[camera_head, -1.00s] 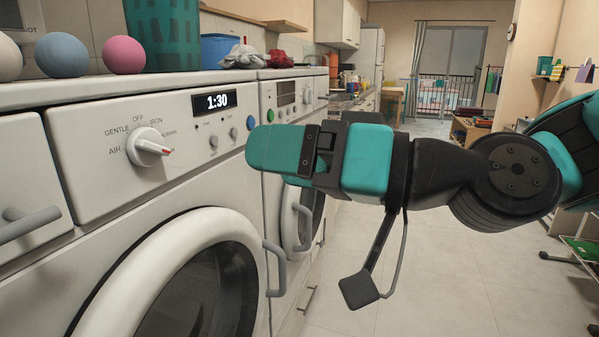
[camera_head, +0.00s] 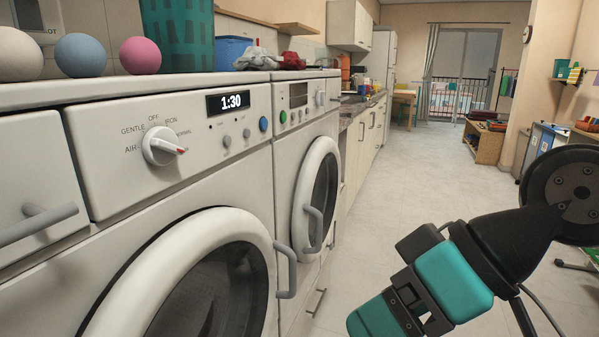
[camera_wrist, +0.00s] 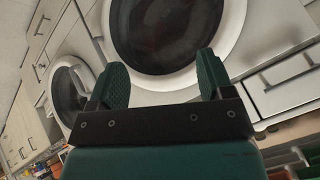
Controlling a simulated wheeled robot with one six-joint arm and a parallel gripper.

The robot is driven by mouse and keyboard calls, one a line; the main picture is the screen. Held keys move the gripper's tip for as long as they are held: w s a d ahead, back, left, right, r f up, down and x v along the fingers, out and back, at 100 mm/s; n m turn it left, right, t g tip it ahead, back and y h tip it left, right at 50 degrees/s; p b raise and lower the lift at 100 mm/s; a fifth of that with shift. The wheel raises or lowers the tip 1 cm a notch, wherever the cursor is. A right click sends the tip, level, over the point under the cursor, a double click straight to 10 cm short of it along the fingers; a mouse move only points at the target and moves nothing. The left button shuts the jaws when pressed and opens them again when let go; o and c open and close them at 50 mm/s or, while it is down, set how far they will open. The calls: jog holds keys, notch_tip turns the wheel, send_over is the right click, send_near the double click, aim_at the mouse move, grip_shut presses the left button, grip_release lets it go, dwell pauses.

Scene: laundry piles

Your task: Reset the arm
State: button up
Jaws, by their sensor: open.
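My gripper (camera_head: 385,315) is at the lower right of the head view, pointing down and to the left, clear of the machines. In the wrist view my gripper (camera_wrist: 160,85) has its two teal fingers wide apart with nothing between them. The near washing machine or dryer (camera_head: 250,180) faces me, its round door (camera_head: 200,230) shut. Its dial (camera_head: 162,147) has a red-tipped pointer, and the display reads 1:30. The round door also shows beyond the fingers in the wrist view (camera_wrist: 172,84).
A second front-loader (camera_head: 322,113) stands beside the first, with kitchen cabinets beyond. Balls (camera_head: 140,55), a teal basket (camera_head: 185,35) and a blue bin (camera_head: 233,50) sit on top. The floor (camera_head: 420,170) is clear down the middle. A wooden shelf unit (camera_head: 484,142) stands further back.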

jog(key=s+d+m+g+h+p, duration=0.1)
jog(key=s+d+g+h+p, duration=0.1)
jog(key=s+d+h, duration=0.3)
notch_tip(320, 180, up, 16)
jog(key=w+d+y+p, duration=0.1)
jog(key=p, duration=1.6)
jog(key=shift+w, duration=0.3)
